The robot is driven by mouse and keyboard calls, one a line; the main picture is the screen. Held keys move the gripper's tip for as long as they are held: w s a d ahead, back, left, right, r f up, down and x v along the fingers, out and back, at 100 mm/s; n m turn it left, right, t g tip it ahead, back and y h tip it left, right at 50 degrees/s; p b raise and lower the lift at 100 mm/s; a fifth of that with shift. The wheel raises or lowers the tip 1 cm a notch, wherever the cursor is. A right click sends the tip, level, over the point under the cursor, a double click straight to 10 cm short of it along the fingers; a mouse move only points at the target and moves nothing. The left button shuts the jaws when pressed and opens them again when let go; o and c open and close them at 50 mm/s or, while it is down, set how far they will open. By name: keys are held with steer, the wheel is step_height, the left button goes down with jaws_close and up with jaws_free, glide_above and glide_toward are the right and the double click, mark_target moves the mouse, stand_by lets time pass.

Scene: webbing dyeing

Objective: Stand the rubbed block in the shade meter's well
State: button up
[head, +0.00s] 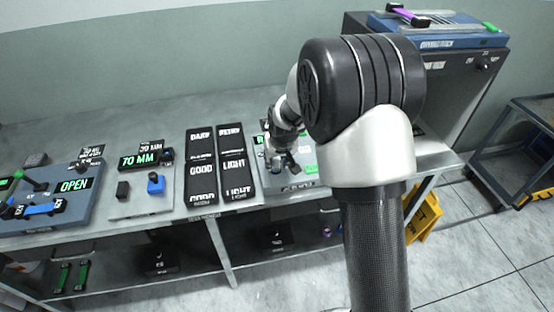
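My gripper (284,164) is low over a grey device (290,187) with green lit parts, right of the dark label boards. This device may be the shade meter; my arm covers much of it and its lettering is too small to read. The well cannot be made out. The fingers are small and dark against the device, so I cannot tell whether they are open or shut on something. I cannot pick out the rubbed block for certain.
Dark boards (202,166) lettered DARK, LIGHT and GOOD lie left of my gripper. Further left are a 70 MM device (139,207) with a black block (122,190) and a blue block (156,184), and an OPEN panel (85,172). A dark cabinet (455,85) stands right.

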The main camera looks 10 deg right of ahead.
steer(key=shift+o, duration=0.6)
steer(key=shift+r, duration=0.1)
steer(key=shift+r, duration=0.4)
steer(key=s+r+p, duration=0.4)
steer(key=s+r, duration=1.4)
steer(key=r, duration=0.3)
steer(key=s+r, duration=0.1)
steer(key=s, duration=1.7)
steer(key=shift+s, duration=0.15)
